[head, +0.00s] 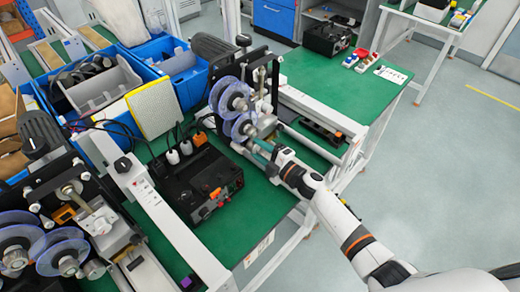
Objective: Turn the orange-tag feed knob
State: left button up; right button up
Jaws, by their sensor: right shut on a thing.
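My right gripper (262,157) reaches in from the right and is shut at the front of the right-hand coder (240,98), beside its clear purple-blue reels. The feed knob between its fingers is largely hidden by the gripper, and its tag cannot be made out. A small orange piece (200,139) shows low at the left of this coder. A second coder (72,215) with similar reels stands at the lower left and has an orange part (64,213). My left gripper is not in view.
A black control box (202,184) with cables sits on the green table (245,232) left of my right gripper. White rails (318,116) flank the coders. Open floor lies at the right.

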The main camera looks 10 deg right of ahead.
dwell(0.3)
jog(key=o, duration=1)
jog(key=shift+c, duration=0.2)
jog(key=b+v, duration=0.2)
jog(key=v, duration=1)
jog(key=shift+b, duration=0.3)
